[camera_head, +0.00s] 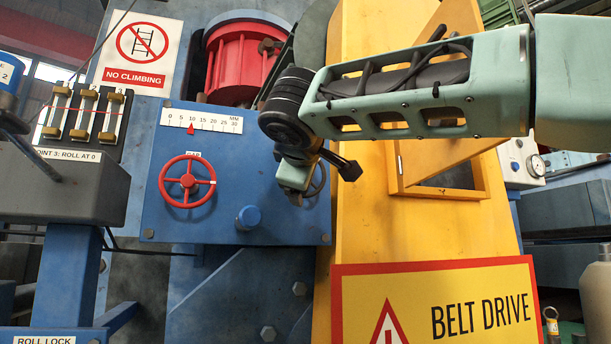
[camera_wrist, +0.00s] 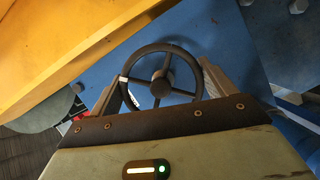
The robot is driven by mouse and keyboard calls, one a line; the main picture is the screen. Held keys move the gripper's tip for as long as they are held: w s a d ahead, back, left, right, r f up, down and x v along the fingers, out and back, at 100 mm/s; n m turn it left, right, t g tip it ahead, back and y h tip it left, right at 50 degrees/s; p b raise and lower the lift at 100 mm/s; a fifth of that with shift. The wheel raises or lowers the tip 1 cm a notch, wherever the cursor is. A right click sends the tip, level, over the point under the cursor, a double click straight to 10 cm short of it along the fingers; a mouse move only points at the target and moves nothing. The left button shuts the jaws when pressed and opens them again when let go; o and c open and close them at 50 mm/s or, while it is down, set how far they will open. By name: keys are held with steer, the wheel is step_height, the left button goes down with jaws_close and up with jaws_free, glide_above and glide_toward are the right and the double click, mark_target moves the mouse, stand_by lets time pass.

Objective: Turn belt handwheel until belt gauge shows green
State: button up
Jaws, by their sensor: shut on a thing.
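The dark handwheel (camera_wrist: 178,50) fills the middle of the wrist view, with a dark rim, spokes and a small white mark at its left edge. My gripper (camera_wrist: 160,88) has one finger at each side of this wheel, shut on its rim. In the head view my gripper (camera_head: 300,187) is at the right side of the blue panel, and only part of the dark handwheel (camera_head: 319,180) shows behind it. I cannot make out a belt gauge with a green zone; the arm covers part of the panel's right side.
A red handwheel (camera_head: 187,181) sits left on the blue panel (camera_head: 240,190), below a white millimetre scale (camera_head: 205,120) with a red pointer near 10. A yellow guard (camera_head: 360,220) with an open flap stands close right.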

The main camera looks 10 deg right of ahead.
steer(key=o, duration=0.9)
steer(key=s+a+b, duration=0.1)
steer(key=s, duration=0.4)
steer(key=s+a+r+b, duration=0.1)
steer(key=s, duration=0.5)
steer(key=s+r+b, duration=0.1)
steer(key=s, duration=0.5)
steer(key=shift+a+r, duration=0.1)
steer(key=shift+a, duration=0.3)
